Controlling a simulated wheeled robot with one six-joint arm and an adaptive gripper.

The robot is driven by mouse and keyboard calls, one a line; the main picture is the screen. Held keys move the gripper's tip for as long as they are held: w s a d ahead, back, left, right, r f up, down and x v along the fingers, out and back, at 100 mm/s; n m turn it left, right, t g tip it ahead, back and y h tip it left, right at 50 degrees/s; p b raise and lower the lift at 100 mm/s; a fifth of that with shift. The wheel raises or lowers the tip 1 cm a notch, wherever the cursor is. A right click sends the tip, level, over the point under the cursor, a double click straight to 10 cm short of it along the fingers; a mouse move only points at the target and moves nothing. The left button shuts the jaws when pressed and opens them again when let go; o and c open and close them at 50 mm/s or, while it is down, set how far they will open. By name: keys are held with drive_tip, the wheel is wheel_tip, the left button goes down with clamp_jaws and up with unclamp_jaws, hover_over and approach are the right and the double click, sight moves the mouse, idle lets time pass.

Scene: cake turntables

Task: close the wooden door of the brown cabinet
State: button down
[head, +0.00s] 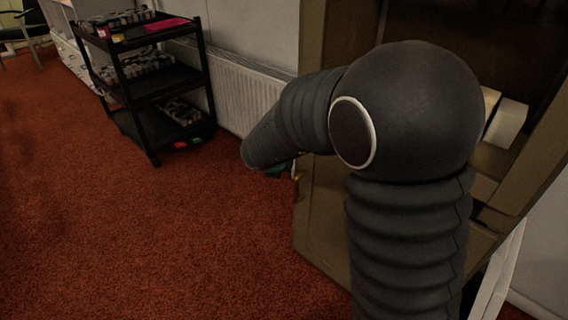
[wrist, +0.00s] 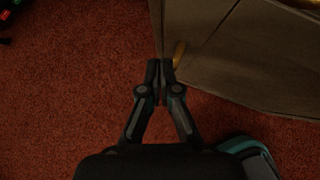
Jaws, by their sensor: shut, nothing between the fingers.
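The brown cabinet (head: 515,190) stands at the right of the head view, partly hidden behind my arm. Its inside shows, so it stands open. A brown wooden panel, which looks like its door (head: 320,215), shows left of and below my arm. In the head view my arm hides the gripper.
Pale boxes (head: 507,122) sit inside the cabinet. A black shelf cart (head: 160,85) with several small items stands at the upper left, beside a white radiator (head: 243,97) on the wall. The red carpet (head: 130,240) is clear at the left and front.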

drive_tip(key=shift+a, duration=0.2)
drive_tip(key=s+a+r, duration=0.7)
drive_tip(key=a, duration=0.1)
drive_tip(key=shift+s+p, duration=0.35)
drive_tip(key=shift+p, duration=0.1)
drive_tip(key=shift+n, duration=0.3)
